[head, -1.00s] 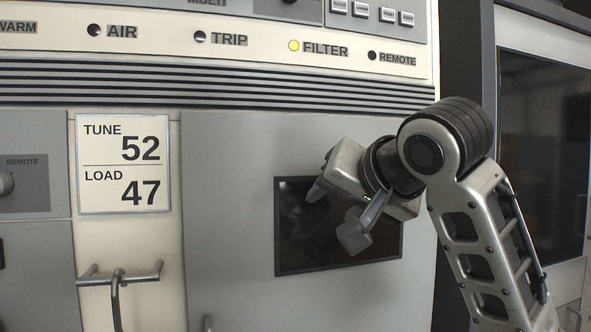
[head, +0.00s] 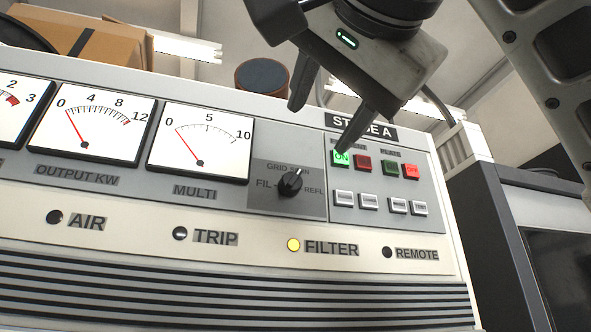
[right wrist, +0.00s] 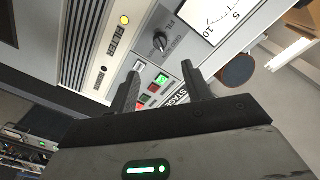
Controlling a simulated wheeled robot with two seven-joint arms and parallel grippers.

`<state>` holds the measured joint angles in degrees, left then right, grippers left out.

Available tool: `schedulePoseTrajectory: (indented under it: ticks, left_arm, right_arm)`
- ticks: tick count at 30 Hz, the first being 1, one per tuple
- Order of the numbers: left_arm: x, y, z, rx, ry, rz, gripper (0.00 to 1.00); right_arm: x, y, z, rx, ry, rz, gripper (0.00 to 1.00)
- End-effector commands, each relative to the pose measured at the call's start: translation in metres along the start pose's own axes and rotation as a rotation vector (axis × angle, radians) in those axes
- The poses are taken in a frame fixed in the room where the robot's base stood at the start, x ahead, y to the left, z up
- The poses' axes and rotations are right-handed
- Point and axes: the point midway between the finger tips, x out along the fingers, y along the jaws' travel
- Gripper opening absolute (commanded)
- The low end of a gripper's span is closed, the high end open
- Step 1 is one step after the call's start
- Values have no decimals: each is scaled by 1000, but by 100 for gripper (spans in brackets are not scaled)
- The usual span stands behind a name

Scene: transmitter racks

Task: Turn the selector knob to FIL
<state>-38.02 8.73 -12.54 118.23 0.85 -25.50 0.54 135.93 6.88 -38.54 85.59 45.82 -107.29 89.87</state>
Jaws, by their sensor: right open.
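The selector knob (head: 290,184) is a small dark round knob with a white pointer line, on a grey plate marked FIL at left, GRID at top and REFL at right. Its pointer leans up and slightly right, not at FIL. The knob also shows in the right wrist view (right wrist: 160,41). My right gripper (head: 320,128) is open and empty, above and to the right of the knob, in front of the panel's top edge. Its fingers (right wrist: 165,88) show apart in the right wrist view, with the knob beyond them. My left gripper is not in view.
Lit and unlit buttons (head: 363,162) sit right of the knob, below the STAGE A label (head: 361,125). The MULTI meter (head: 200,143) is left of it. A yellow FILTER lamp (head: 293,245) glows below. A cardboard box (head: 108,45) and a round dark-topped container (head: 262,76) are on top.

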Motion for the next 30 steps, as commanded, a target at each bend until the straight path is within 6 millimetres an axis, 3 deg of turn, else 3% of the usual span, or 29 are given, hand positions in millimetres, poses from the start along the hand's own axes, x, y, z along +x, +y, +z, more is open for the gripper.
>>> schedulePoseTrajectory:
  ticks: [9, 15, 21, 30]
  left_arm:
    - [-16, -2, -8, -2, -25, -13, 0]
    - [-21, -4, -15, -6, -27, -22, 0]
    - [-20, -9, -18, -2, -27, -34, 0]
    - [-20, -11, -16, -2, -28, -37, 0]
  right_arm:
    - [72, -3, -5, 0, 0, 3, 49]
    - [107, -2, -4, -1, 1, 2, 49]
    - [124, -1, -2, 0, 1, 0, 49]
    - [127, 0, 0, 0, 1, -1, 49]
